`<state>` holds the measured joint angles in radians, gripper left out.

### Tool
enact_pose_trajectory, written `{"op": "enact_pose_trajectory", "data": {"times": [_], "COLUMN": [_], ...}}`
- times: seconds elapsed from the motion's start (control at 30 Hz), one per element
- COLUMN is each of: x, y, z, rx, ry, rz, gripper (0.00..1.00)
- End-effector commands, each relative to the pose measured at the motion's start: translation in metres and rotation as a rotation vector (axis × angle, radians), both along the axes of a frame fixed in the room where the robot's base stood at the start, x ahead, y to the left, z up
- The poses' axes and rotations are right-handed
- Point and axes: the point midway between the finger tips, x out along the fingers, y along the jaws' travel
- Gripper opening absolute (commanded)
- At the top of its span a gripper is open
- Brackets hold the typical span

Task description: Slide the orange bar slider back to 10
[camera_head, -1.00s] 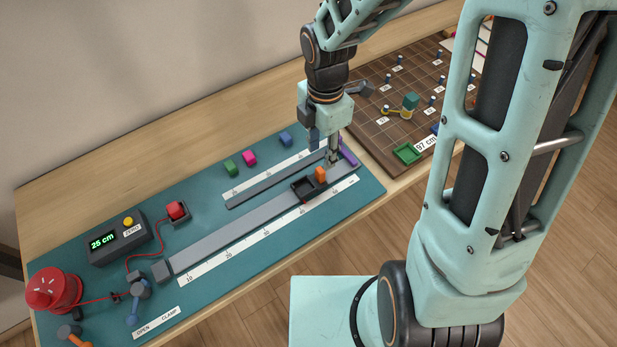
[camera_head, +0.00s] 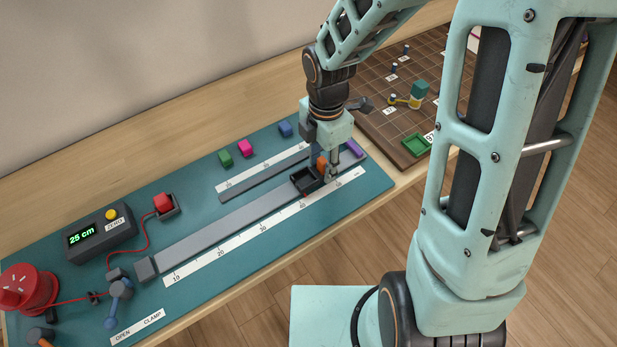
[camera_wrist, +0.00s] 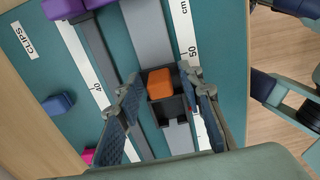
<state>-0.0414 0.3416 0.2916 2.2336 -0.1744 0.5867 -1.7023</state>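The orange bar slider is a black open-topped carriage (camera_head: 307,180) with an upright orange block (camera_head: 322,166) at its right end. It sits on the long grey rail (camera_head: 225,232), toward the rail's right end, well away from the 10 mark. My gripper (camera_head: 327,170) points down at the orange block, and a finger partly hides it in the head view. In the wrist view the orange block (camera_wrist: 160,83) lies between my two spread fingertips (camera_wrist: 160,88). A gap shows on the left side; contact on the right is unclear.
A white scale strip (camera_head: 250,237) runs along the rail's front, with 10 at the left. A shorter grey rail (camera_head: 262,179) lies behind, with a purple block (camera_head: 355,148) near its right end. The long rail is clear left of the carriage.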

Motion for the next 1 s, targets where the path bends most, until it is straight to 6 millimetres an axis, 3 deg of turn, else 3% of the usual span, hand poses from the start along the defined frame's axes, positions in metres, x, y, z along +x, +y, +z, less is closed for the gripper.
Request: {"op": "enact_pose_trajectory", "data": {"times": [0.13,0.47,0.67,1.0], "x": [0.000,0.000,-0.004,-0.025], "y": [0.000,0.000,0.006,0.038], "z": [0.001,0.001,0.001,0.000], "rx": [0.000,0.000,0.000,0.000], "ry": [0.000,0.000,0.000,0.000], "rz": [0.000,0.000,0.002,0.004], "gripper": [0.35,0.00,0.00,0.00]}}
